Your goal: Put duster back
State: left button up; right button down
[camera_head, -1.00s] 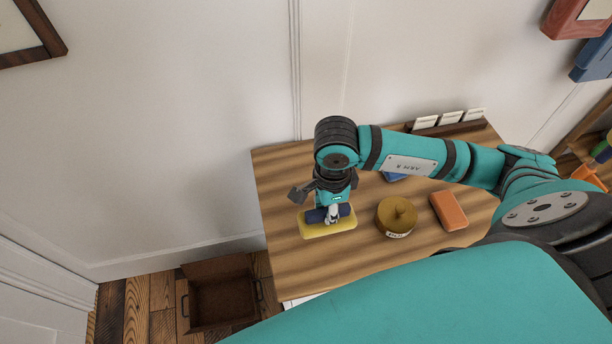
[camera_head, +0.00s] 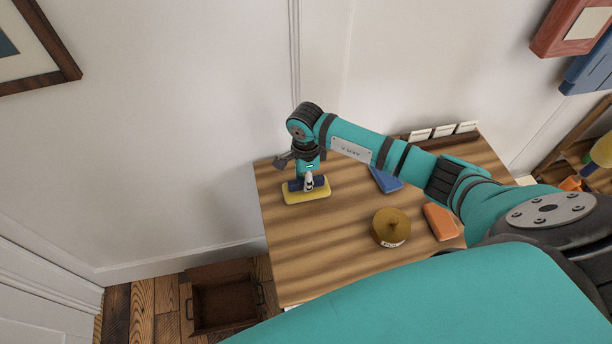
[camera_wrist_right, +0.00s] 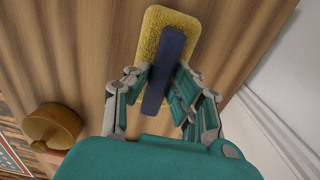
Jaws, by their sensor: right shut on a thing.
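The duster has a yellow pad (camera_head: 306,196) with a dark blue grip (camera_head: 295,185) on top. It is at the far left part of the striped wooden table (camera_head: 320,255), by the wall. My right gripper (camera_head: 308,184) is above it, with its fingers shut on the blue grip. In the right wrist view the yellow pad (camera_wrist_right: 158,50) lies flat beneath the blue grip (camera_wrist_right: 163,75), which is between the fingers of my gripper (camera_wrist_right: 160,90). I cannot tell whether the pad touches the table. My left gripper is not in view.
A round brown lidded pot (camera_head: 390,227) stands mid-table; it also shows in the wrist view (camera_wrist_right: 52,126). An orange block (camera_head: 440,221) and a blue item (camera_head: 385,179) lie nearby. White cards (camera_head: 443,131) stand in a rack at the back. A brown crate (camera_head: 222,298) sits on the floor.

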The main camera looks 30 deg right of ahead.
jog(key=shift+f, duration=0.15)
jog(key=shift+f, duration=0.1)
jog(key=shift+f+b, duration=0.15)
jog(key=shift+b, duration=0.2)
jog(key=c, duration=1.1)
grip_release()
jog(key=shift+c, duration=0.2)
jog(key=shift+r+p, duration=0.25)
jog(key=shift+p, duration=0.05)
notch_tip(320, 180, up, 12)
jog(key=b, duration=0.3)
